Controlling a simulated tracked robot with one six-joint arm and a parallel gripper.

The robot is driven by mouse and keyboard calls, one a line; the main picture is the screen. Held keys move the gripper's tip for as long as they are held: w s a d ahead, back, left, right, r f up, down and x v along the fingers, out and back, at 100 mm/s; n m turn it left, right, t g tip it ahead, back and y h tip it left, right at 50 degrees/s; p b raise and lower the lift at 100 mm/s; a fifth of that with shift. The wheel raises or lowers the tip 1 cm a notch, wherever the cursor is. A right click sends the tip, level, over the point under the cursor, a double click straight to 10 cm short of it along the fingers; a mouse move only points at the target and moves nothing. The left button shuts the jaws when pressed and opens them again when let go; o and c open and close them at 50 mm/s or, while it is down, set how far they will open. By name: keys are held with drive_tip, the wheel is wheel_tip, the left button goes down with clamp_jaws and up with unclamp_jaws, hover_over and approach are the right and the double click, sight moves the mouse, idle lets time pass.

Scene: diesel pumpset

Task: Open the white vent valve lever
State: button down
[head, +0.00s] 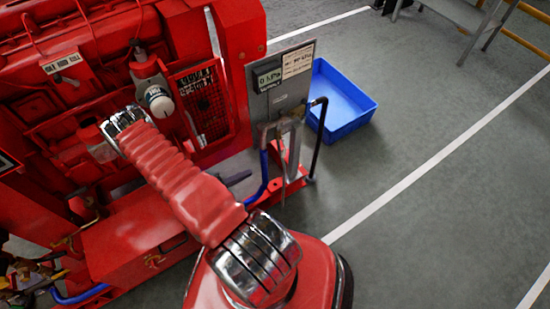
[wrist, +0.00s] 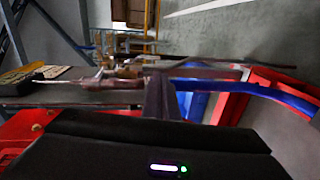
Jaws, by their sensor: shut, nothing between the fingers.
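A grey gauge panel (head: 280,84) stands on a post right of the red pumpset, with pipework and a valve (head: 290,118) at its lower edge. In the wrist view, a pale thin rod (wrist: 65,82) runs left from the pipe fittings (wrist: 125,71) across the panel. It may be the white vent lever, but I cannot tell for certain. My gripper (wrist: 158,84) shows as a dark upright shape, its fingers shut and empty. It overlaps the pipework in the picture; contact cannot be judged. In the head view I cannot make out my gripper.
The red pumpset (head: 205,105) with its guard fills the left. A blue crate (head: 345,118) lies on the floor behind the panel. A black hose (head: 318,140) and a blue hose (head: 263,170) hang by the post. The grey floor at right is clear.

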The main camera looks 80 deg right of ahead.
drive_tip(key=shift+r+n, duration=0.3)
drive_tip(key=shift+r, duration=0.3)
drive_tip(key=shift+s+d, duration=0.1)
drive_tip(key=x, duration=1.3)
drive_tip(key=shift+s+d+r, duration=0.25)
drive_tip(key=shift+s+d, duration=0.05)
drive_tip(key=shift+s, duration=0.05)
drive_tip(key=shift+d+f, duration=0.1)
